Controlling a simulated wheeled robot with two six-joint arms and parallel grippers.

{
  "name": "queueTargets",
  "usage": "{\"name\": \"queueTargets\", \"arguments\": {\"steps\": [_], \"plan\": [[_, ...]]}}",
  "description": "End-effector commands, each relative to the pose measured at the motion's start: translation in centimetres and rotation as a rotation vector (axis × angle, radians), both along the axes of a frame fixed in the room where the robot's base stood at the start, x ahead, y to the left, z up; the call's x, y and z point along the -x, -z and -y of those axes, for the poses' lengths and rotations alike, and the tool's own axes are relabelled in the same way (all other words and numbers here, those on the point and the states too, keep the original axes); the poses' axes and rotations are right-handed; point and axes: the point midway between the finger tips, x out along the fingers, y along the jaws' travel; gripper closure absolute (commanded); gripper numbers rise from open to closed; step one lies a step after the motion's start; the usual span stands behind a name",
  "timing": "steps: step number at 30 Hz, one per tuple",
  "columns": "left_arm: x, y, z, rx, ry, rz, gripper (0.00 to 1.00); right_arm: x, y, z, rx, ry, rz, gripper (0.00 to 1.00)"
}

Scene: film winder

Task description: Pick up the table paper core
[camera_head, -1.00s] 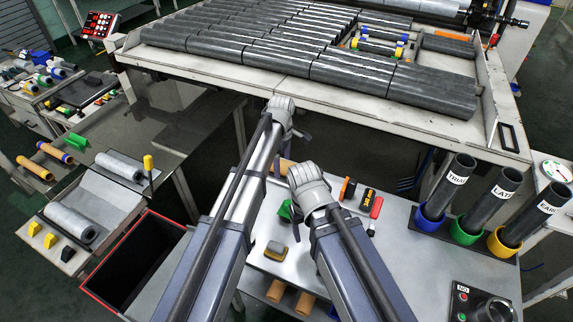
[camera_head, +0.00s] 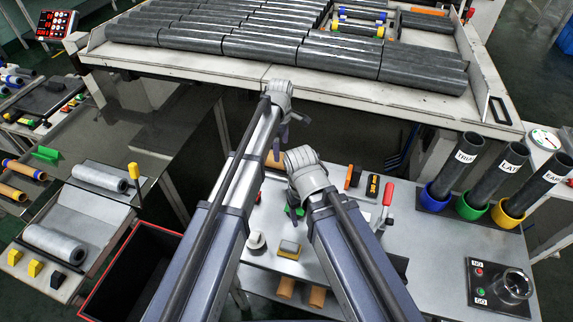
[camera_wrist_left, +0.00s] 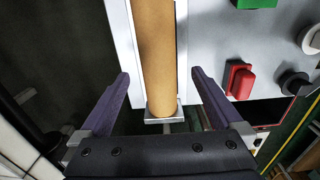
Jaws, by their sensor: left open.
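A brown paper core (camera_head: 275,160) shows partly between my two arms on the grey table in the head view; much of it is hidden. In the left wrist view a long brown core (camera_wrist_left: 157,50) lies lengthwise between pale rails, its near end between and beyond the fingertips. My left gripper (camera_head: 293,126) has its dark purple fingers apart; in the wrist view the left gripper (camera_wrist_left: 163,78) straddles the core with gaps on both sides. My right gripper (camera_head: 294,208) is over the table, its fingers mostly hidden by the wrist and a green object.
A big bench (camera_head: 420,98) with rows of dark grey rolls stands behind. Labelled dark tubes in coloured cups (camera_head: 508,218) stand at right, near a button box (camera_head: 478,283). A red-handled tool (camera_head: 388,195) and yellow-grey block (camera_head: 289,249) lie on the table. A red-rimmed bin (camera_head: 105,262) is lower left.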

Motion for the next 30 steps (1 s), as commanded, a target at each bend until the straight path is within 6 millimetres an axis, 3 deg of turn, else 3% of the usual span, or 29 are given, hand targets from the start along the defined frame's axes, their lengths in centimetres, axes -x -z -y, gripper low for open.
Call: {"name": "queueTargets", "arguments": {"steps": [3,11,24,30], "plan": [[0.0,1.4,0.0,0.0,0.0,0.0,0.0,0.0,1.4,0.0,0.0,0.0,0.0,0.3],[-0.1,1.7,-0.1,0.0,0.0,0.0,0.0,0.0,1.7,0.0,0.0,0.0,0.0,0.3],[-0.4,6.5,-0.2,0.0,0.0,0.0,0.0,0.0,6.5,0.0,0.0,0.0,0.0,0.3],[-0.4,6.4,-0.2,0.0,0.0,0.0,0.0,0.0,6.4,0.0,0.0,0.0,0.0,0.3]]}}
